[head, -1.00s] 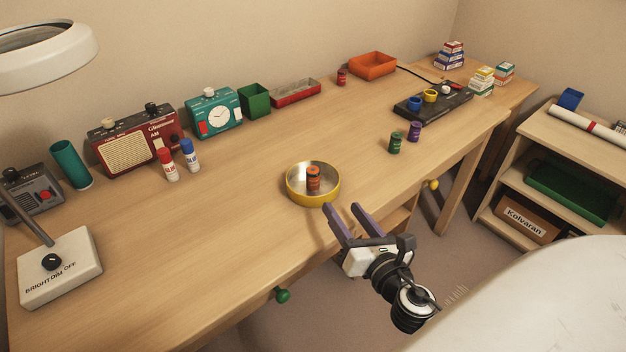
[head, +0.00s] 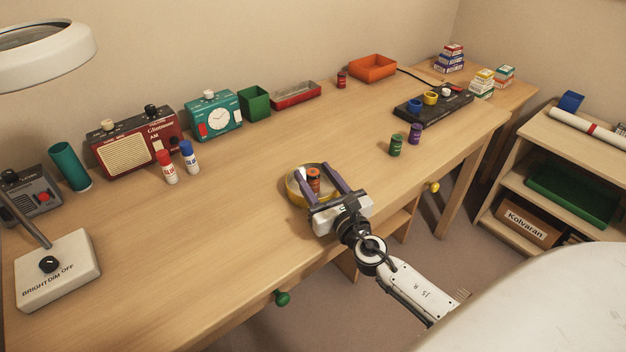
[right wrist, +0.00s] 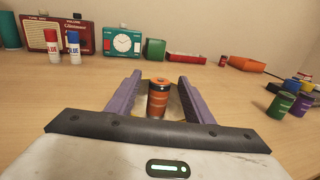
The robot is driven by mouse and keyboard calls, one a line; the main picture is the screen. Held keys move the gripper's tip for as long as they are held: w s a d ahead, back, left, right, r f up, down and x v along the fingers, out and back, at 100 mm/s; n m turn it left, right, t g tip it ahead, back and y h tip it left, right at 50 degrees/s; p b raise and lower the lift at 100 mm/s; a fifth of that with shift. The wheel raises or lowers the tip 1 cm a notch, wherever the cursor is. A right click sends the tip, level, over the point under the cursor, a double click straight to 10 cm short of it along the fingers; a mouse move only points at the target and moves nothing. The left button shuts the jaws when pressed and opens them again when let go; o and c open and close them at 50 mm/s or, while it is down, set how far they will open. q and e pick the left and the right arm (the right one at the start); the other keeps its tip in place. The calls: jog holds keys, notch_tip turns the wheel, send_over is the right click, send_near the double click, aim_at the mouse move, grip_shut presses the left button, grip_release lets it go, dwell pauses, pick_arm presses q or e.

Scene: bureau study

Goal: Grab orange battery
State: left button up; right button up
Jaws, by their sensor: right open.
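The orange battery (head: 313,180) stands upright in a round yellow-rimmed dish (head: 291,196) near the front edge of the desk. It also shows in the right wrist view (right wrist: 158,100), between the two purple fingers. My right gripper (head: 316,177) is open, its fingers reaching over the dish with one on each side of the battery. In the right wrist view a gap shows between the battery and each finger. The gripper hides the near part of the dish. My left gripper is not in view.
A green battery (head: 396,145) and a purple battery (head: 415,133) stand to the right on the desk. Two glue sticks (head: 167,167) stand to the left. A radio, clock and bins line the back. The desk around the dish is clear.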

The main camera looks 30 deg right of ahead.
jog(key=shift+w+d, duration=0.2)
jog(key=shift+w, duration=0.7)
jog(key=shift+c, duration=0.4)
jog(key=c, duration=1.1)
grip_shut()
jog(key=shift+r, duration=0.1)
